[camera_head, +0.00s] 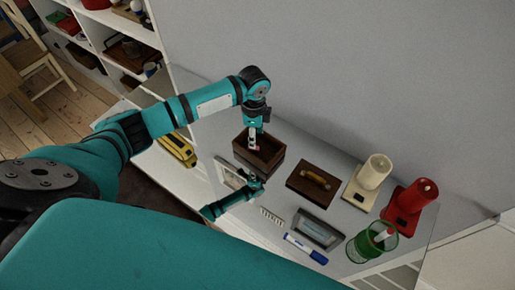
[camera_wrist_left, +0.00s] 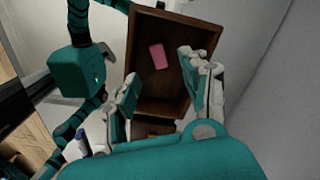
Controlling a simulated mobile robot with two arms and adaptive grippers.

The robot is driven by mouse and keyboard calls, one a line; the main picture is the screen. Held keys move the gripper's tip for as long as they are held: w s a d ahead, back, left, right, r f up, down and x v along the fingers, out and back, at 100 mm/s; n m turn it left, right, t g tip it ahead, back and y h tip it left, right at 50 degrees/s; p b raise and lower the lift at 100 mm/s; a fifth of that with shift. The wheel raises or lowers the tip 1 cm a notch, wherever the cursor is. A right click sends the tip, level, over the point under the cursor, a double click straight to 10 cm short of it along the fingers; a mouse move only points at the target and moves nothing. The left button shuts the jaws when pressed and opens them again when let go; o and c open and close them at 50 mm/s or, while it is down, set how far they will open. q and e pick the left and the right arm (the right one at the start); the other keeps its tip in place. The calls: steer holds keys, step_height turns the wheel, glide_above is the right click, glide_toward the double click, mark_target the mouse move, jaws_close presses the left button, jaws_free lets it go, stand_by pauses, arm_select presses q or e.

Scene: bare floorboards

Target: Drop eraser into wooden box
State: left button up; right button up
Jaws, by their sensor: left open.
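The wooden box (camera_head: 271,161) is a dark brown open-topped box on the grey glossy surface. It also fills the middle of the left wrist view (camera_wrist_left: 182,98). The eraser (camera_wrist_left: 158,56) is a small pink block inside the box, seen between and beyond the fingers. My left gripper (camera_head: 254,143) points down over the box opening. In the left wrist view its fingers (camera_wrist_left: 166,88) are spread apart, with no object gripped between them. The eraser is hard to make out in the head view. My right gripper cannot be made out.
A blue marker (camera_head: 305,249) lies in front. Shelves (camera_head: 115,40) stand at upper left.

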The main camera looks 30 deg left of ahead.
arm_select(q)
step_height(320, 180, up, 11)
stand_by(0.3)
steer(key=shift+f, duration=0.2)
